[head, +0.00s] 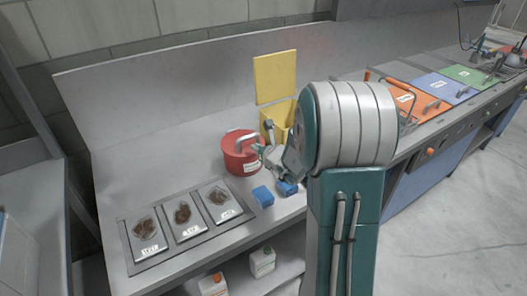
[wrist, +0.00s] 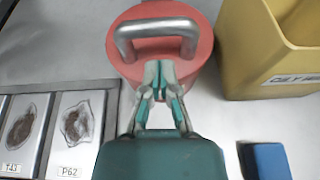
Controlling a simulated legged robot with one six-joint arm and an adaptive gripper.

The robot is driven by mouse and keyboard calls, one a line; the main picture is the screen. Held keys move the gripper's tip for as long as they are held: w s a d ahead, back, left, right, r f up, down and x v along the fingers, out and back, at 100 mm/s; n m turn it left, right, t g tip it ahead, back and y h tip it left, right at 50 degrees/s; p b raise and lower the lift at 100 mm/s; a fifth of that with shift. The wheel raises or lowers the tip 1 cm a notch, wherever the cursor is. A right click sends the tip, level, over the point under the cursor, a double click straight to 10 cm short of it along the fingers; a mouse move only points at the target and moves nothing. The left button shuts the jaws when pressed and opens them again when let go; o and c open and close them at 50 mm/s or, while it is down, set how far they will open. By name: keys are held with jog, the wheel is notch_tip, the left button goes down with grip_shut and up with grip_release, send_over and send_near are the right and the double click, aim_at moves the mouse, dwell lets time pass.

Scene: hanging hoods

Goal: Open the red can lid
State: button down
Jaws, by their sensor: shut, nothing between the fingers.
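The red can (head: 240,160) stands upright on the metal bench, with its red lid on top and a grey bar handle (head: 246,141) on the lid. In the wrist view the lid (wrist: 122,68) is seen from above, and its handle (wrist: 157,26) arches across it. My gripper (wrist: 160,68) is shut and empty, its fingertips over the lid just on the near side of the handle. I cannot tell whether the fingertips touch the handle. In the head view my gripper (head: 258,148) reaches the can from the right, and my arm hides part of the bench behind it.
A yellow bin (head: 278,115) with its yellow lid raised stands right of the can. Blue blocks (head: 263,196) lie in front. A tray with several labelled samples (head: 183,215) is at the left. Orange, blue and green panels (head: 435,86) are at the right.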

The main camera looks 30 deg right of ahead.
jog(key=shift+x, duration=1.2)
jog(key=shift+r, duration=0.1)
jog(key=shift+a+r, duration=0.15)
jog(key=shift+r, duration=0.1)
jog(key=shift+w, duration=0.1)
jog(key=shift+d+r+g, duration=0.1)
jog(key=shift+d+g, duration=0.15)
jog(key=shift+g, duration=0.05)
jog(key=shift+a+r, duration=0.15)
jog(key=shift+r, duration=0.05)
